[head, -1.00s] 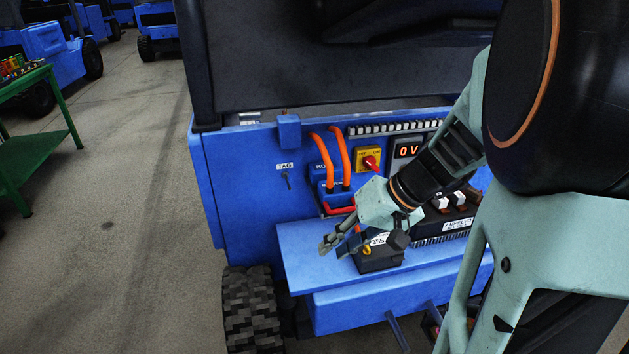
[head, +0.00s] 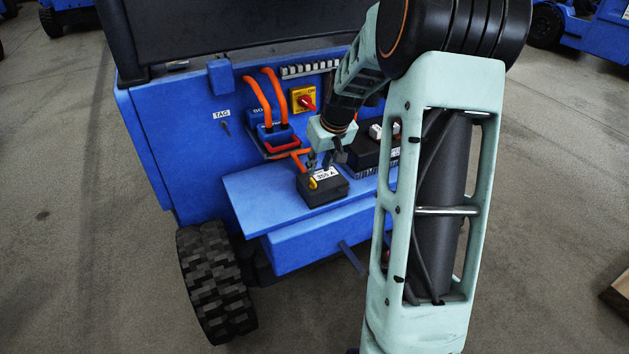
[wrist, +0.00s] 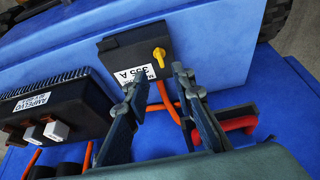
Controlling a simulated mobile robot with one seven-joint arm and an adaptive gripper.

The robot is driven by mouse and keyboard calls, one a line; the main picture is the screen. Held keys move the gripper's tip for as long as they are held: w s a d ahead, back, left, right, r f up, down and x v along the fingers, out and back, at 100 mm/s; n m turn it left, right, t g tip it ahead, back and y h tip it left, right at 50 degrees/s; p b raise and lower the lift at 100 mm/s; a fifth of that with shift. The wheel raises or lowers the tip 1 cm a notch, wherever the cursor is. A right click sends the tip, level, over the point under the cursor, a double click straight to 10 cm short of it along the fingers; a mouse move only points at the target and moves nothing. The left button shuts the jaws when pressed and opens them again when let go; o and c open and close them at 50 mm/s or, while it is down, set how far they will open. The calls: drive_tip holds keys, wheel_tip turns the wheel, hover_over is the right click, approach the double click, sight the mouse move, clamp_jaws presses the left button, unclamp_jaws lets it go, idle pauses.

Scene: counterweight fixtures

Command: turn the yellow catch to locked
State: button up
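The yellow catch (head: 313,183) is a small knob on the black box labelled 355 A (head: 325,193), which sits on the blue ledge. In the wrist view the catch (wrist: 159,56) stands on the box's right part, its long side roughly up and down the picture. No locked marking is readable. My gripper (head: 323,163) is over the box's back edge, fingers pointing down. In the wrist view the two fingers of my gripper (wrist: 156,84) are apart with nothing between their tips. The catch lies beyond the tips, not visibly touched.
An orange cable (wrist: 167,95) runs from the box between my fingers. A red handle (head: 281,146) is behind left. A black finned unit (wrist: 48,115) stands beside the box. A red switch on a yellow plate (head: 303,99) is on the blue panel. The ledge's left part is bare.

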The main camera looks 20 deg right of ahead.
sight(313, 181)
drive_tip(key=b+x, duration=0.1)
drive_tip(key=x, duration=0.6)
drive_tip(key=shift+f, duration=0.1)
clamp_jaws()
